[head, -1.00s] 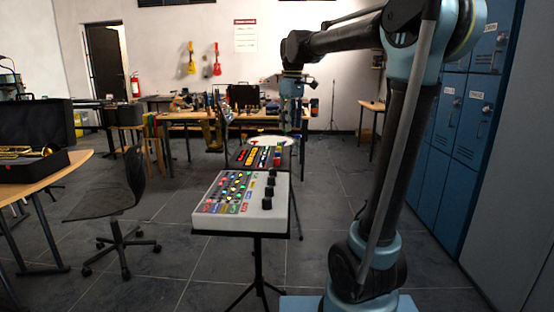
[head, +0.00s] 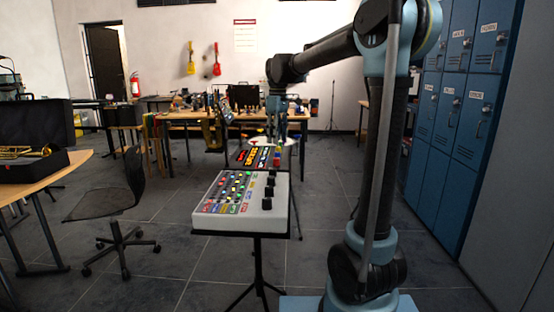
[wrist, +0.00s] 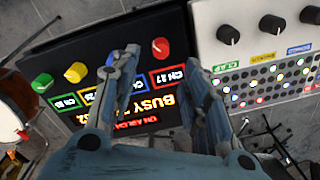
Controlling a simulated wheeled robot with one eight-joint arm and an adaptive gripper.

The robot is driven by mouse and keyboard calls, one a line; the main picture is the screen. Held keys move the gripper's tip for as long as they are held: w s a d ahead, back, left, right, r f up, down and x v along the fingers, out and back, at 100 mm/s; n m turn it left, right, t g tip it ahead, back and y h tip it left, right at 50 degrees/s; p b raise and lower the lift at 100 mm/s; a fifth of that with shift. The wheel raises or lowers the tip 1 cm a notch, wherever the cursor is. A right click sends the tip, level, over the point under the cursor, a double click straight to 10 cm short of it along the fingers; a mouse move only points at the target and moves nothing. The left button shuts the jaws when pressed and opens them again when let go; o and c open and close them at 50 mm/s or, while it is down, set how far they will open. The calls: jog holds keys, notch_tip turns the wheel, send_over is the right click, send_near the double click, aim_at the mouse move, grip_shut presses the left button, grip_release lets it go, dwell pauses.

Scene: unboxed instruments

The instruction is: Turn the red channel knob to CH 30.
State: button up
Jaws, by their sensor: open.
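The black box (head: 243,158) with the coloured channel knobs stands behind the grey-white panel in the head view. In the wrist view the black box (wrist: 140,36) carries the red knob (wrist: 160,47), with a red-framed display reading CH 17 or CH 27, too blurred to be sure. Below it in the picture is the lit word BUSY. My gripper (wrist: 164,66) is open above the box, with the red knob showing beyond and between its fingertips, apparently not touched. In the head view my gripper (head: 277,138) hangs over the black box.
A yellow knob (wrist: 76,72) and a green knob (wrist: 42,83) sit on the same box; part of the face is hidden by the left finger. The white panel (wrist: 215,65) with black knobs stands close beside it. A chair (head: 110,190) stands left.

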aim_at(276, 162)
notch_tip(276, 162, down, 9)
jog(key=shift+s+r, duration=0.15)
dwell(0.4)
grip_shut()
